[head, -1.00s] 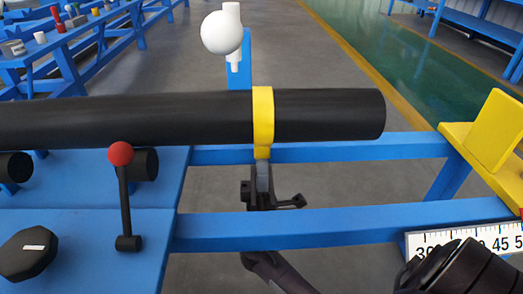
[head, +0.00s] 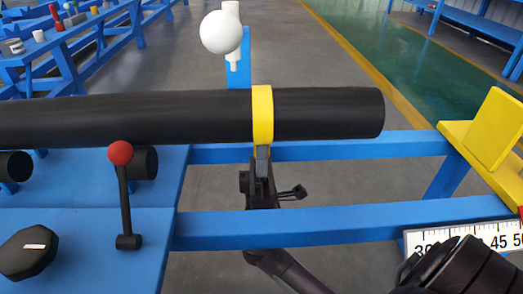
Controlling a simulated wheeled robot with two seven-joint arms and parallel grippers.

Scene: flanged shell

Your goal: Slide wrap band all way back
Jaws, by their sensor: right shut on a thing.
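A yellow wrap band (head: 262,114) goes around a long black tube (head: 130,118). It sits a short way in from the tube's right end, with black tube showing on both sides of it. My left gripper is not in view.
Blue frame rails (head: 340,228) run below and behind the tube. A red-knobbed lever (head: 121,153) stands at left. A yellow bracket (head: 492,130) and a white scale (head: 440,238) are at right. A white ball (head: 221,32) stands behind.

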